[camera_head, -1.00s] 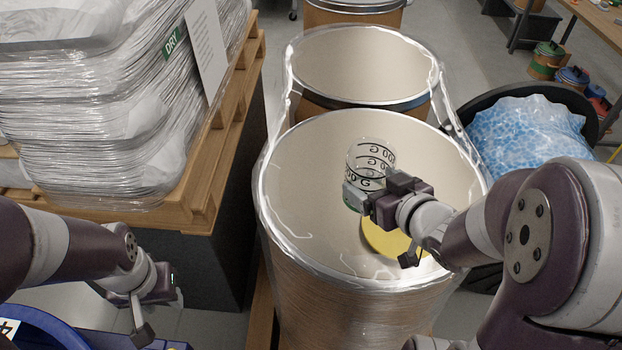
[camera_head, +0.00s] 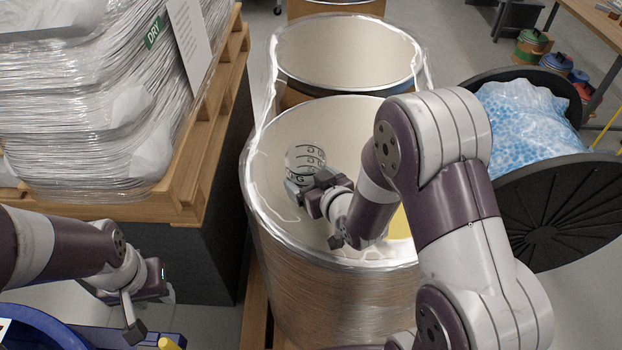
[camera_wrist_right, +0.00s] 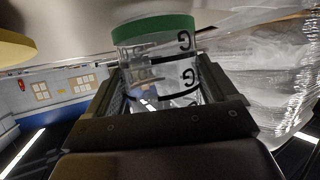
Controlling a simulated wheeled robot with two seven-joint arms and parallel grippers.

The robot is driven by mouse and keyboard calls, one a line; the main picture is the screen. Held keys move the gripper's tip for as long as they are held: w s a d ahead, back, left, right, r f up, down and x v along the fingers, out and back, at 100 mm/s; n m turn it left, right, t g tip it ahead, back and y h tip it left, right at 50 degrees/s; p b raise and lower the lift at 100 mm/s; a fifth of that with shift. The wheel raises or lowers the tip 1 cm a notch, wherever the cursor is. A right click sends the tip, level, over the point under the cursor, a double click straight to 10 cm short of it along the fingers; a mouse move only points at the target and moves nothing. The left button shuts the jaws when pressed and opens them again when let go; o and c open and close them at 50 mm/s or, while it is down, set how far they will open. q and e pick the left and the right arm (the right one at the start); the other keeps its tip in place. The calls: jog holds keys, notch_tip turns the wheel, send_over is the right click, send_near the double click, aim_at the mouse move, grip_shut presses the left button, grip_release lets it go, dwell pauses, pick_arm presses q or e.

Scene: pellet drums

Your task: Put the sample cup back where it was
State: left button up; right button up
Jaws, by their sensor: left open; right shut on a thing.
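The sample cup (camera_head: 306,160) is clear with black ring markings and letters. It is in the mouth area of the near drum (camera_head: 262,200), toward the drum's left side. My right gripper (camera_head: 303,188) is shut on the cup's lower part. In the right wrist view the cup (camera_wrist_right: 160,65) sits between the fingers and shows a green band (camera_wrist_right: 153,28) at one end. Whether the cup is above or below the drum rim is hard to tell. My left gripper (camera_head: 150,298) is open and empty at the lower left, away from the drums.
A yellow round thing (camera_head: 400,225) shows inside the near drum, partly behind my right arm. A second open drum (camera_head: 345,55) stands behind. Wrapped sacks (camera_head: 80,110) on a wooden pallet (camera_head: 215,120) stand left. A black bin with a blue bag (camera_head: 520,115) and a black ribbed disc (camera_head: 560,210) are right.

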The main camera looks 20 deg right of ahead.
jog(key=shift+f, duration=0.2)
jog(key=o, duration=1.1)
jog(key=shift+r, duration=0.1)
jog(key=shift+o, duration=0.2)
jog(key=shift+s, duration=0.1)
jog(key=shift+r, duration=0.1)
